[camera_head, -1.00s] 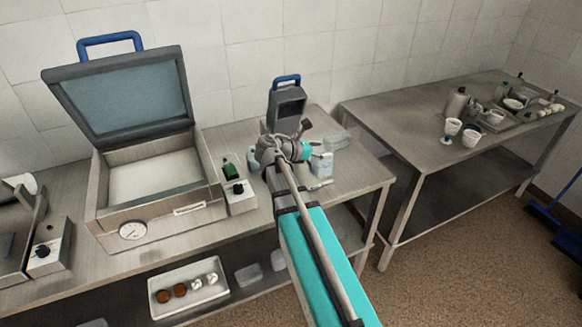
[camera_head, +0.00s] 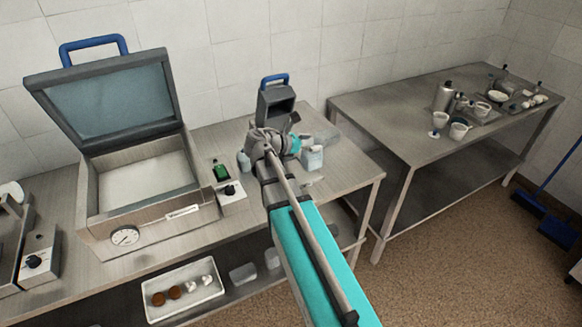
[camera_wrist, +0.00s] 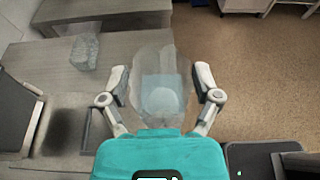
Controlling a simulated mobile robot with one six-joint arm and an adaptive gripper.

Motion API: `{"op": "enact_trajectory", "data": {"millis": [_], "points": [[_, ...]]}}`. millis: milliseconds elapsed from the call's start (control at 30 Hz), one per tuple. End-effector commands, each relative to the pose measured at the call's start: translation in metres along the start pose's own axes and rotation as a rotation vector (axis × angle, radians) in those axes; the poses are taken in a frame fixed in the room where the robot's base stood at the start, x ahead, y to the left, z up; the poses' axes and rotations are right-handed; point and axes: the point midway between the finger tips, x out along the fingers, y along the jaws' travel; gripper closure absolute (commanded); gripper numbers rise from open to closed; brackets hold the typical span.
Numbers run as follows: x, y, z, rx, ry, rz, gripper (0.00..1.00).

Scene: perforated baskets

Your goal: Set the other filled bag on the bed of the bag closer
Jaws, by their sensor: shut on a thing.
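My gripper (camera_wrist: 160,78) is shut on a clear bag (camera_wrist: 165,98) with pale bluish contents, seen between the two fingers in the wrist view. In the head view my gripper (camera_head: 285,145) hides part of the scene, and a pale bluish piece (camera_head: 312,158) shows just right of it. Another clear bag (camera_wrist: 84,52) lies on the steel table in the wrist view. A small machine (camera_head: 276,108) with a raised dark lid and blue handle stands behind my gripper. A large machine (camera_head: 150,228) with a raised glass lid stands left. I cannot tell which is the bag closer.
A control box (camera_head: 232,198) with a black knob sits beside the large machine. A small bottle (camera_head: 244,161) stands left of my arm. A white tray (camera_head: 182,312) is on the lower shelf. A second table (camera_head: 385,125) at right holds cups and containers.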

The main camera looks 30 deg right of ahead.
Motion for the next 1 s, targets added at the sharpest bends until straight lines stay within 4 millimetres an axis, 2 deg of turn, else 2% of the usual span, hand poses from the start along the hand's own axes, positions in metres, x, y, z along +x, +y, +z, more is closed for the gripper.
{"op": "enact_trajectory", "data": {"millis": [33,133,633,767,1000], "points": [[-0.002,0.001,0.007,0.0,-0.001,-0.001,0.8],[-0.002,0.001,0.01,0.0,-0.001,-0.002,0.8],[-0.002,0.007,0.006,0.0,-0.002,-0.001,0.8],[-0.001,0.02,-0.001,0.0,-0.002,0.0,0.8],[0.002,0.061,-0.019,0.0,-0.002,0.001,0.8]]}}
